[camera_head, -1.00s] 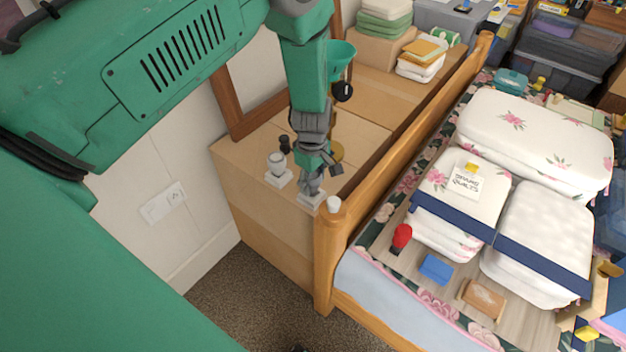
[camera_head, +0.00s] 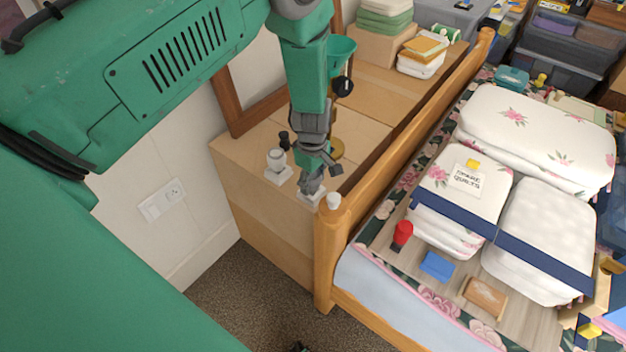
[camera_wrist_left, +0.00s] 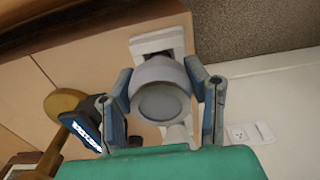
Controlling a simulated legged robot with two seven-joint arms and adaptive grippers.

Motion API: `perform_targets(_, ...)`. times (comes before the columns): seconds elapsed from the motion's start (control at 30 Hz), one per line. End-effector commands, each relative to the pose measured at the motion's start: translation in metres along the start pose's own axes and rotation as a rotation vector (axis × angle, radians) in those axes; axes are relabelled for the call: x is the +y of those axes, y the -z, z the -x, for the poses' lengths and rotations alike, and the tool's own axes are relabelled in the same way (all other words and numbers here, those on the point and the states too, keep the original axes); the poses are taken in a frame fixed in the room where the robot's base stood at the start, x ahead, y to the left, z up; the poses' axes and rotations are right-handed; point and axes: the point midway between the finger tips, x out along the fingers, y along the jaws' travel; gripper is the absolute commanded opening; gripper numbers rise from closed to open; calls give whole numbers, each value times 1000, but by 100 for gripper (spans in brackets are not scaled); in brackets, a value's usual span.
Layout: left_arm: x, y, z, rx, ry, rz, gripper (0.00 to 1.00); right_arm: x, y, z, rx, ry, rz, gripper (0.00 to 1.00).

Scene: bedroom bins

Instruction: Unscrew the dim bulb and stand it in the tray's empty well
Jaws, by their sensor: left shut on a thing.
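A brass lamp foot (camera_head: 337,148) and a small black object (camera_head: 284,140) stand behind. The bed holds strapped quilts (camera_head: 465,195), a red item (camera_head: 402,233) and a blue block (camera_head: 437,265).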

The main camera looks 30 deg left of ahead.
Motion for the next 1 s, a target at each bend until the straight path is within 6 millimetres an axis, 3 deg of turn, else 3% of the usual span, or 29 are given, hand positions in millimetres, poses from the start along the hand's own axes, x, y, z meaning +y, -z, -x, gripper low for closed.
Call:
perform_targets(0.03,0,0,-1,0,0,0,21,0,0,-1,0,0,0,40)
perform_targets(0.07,0,0,-1,0,0,0,45,0,0,-1,0,0,0,40)
perform_targets(0.1,0,0,-1,0,0,0,59,0,0,0,0,0,0,40)
perform_targets(0.33,0,0,-1,0,0,0,63,0,0,0,0,0,0,40)
perform_targets(0.37,0,0,-1,0,0,0,66,0,0,0,0,0,0,40)
perform_targets(0.4,0,0,-1,0,0,0,80,0,0,0,0,0,0,40)
perform_targets(0.43,0,0,-1,0,0,0,87,0,0,0,0,0,0,40)
perform_targets(0.77,0,0,2,0,0,0,87,0,0,2,0,0,0,40)
perform_targets(1.0,0,0,20,0,0,0,87,0,1,17,0,0,0,40)
